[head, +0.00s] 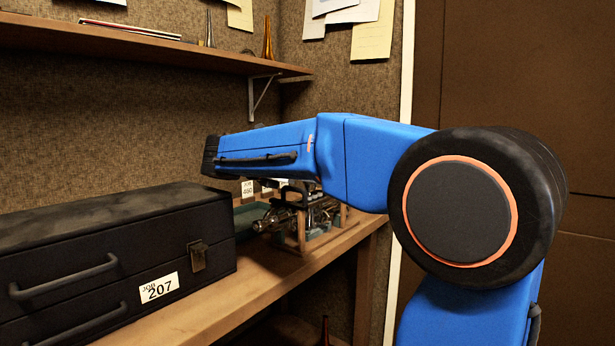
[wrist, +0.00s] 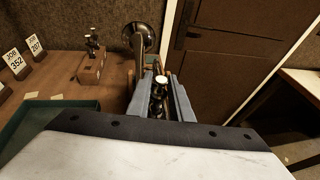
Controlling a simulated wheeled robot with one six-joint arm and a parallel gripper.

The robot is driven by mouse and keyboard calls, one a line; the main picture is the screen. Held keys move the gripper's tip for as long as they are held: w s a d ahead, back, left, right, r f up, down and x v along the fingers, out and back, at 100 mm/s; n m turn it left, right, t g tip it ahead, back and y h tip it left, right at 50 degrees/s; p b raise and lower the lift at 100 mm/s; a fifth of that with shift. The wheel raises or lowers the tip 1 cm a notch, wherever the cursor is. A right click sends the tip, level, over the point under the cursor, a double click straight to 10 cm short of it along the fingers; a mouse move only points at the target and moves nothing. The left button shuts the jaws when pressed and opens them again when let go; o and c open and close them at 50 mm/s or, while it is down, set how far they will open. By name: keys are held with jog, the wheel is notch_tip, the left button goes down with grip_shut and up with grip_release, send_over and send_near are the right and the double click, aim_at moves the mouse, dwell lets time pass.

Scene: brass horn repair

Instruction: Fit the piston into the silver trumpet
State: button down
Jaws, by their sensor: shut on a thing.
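The silver trumpet (head: 315,216) lies in a wooden cradle (head: 302,242) near the bench's right end, partly hidden by my arm. Its bell (wrist: 140,38) and tubing show beyond my gripper in the wrist view. My gripper (wrist: 161,92) is over the trumpet, its two grey fingers shut on the piston (wrist: 160,82), a dark, shiny piece with a pale top. The piston's lower end is hidden, so I cannot tell whether it is inside a valve casing. In the head view the fingers are mostly hidden by my arm.
A black case (head: 110,250) labelled JOB 207 fills the bench's left front. A green tray (wrist: 60,112) and a wooden block (wrist: 90,73) with metal parts stand left of the trumpet. Job cards (wrist: 14,62) stand farther left. A shelf (head: 150,47) hangs above.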

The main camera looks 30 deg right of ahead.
jog(key=shift+f, duration=0.95)
jog(key=c, duration=1.5)
grip_release()
jog(key=v, duration=1.7)
jog(key=shift+w+a+r, duration=0.1)
jog(key=shift+a+r, duration=0.05)
jog(key=shift+a, duration=0.05)
